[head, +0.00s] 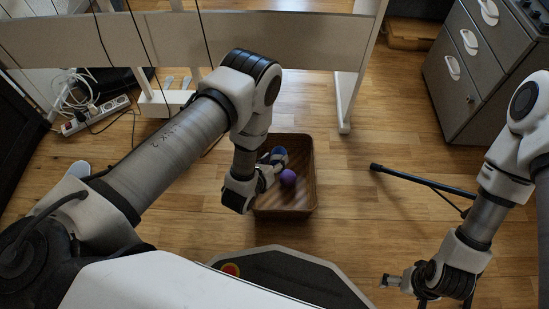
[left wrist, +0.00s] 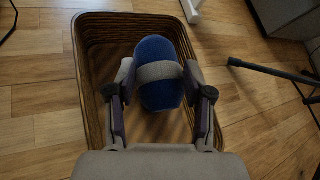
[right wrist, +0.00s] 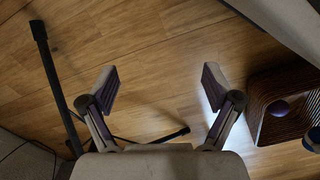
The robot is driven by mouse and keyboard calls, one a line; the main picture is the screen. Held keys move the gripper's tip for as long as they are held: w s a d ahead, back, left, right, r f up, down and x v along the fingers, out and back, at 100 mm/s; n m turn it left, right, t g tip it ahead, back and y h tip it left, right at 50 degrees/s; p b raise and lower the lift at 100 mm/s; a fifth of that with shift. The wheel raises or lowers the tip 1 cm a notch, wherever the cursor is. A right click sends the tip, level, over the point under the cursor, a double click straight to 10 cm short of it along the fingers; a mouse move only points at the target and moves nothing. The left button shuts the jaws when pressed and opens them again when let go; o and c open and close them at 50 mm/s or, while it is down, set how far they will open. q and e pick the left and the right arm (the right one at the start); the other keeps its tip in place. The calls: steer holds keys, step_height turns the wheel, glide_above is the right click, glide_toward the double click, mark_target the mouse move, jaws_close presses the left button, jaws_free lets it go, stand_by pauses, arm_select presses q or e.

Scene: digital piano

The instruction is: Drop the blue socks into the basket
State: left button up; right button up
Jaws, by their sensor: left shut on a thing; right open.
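The blue socks (left wrist: 155,75) are a rounded roll with a grey band around the middle. My left gripper (left wrist: 160,82) is shut on them, one finger on each side. It holds them over the brown woven basket (left wrist: 82,60). In the head view, the blue socks (head: 279,152) show just past my left gripper (head: 270,172), within the outline of the basket (head: 311,165). Their height above the basket floor is hard to tell. My right gripper (right wrist: 160,88) is open and empty above the wooden floor. The basket (right wrist: 262,85) shows at the right in that view.
A purple ball (head: 288,178) appears inside the basket. A black-ended pole or stand leg (head: 420,183) lies right of the basket. White furniture legs (head: 345,103) stand behind it. A grey cabinet (head: 470,65) is at the back right, a power strip (head: 95,115) at left.

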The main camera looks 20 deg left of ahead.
arm_select(q)
steer(key=shift+f, duration=0.25)
steer(key=o, duration=1.2)
steer(key=v, duration=1.2)
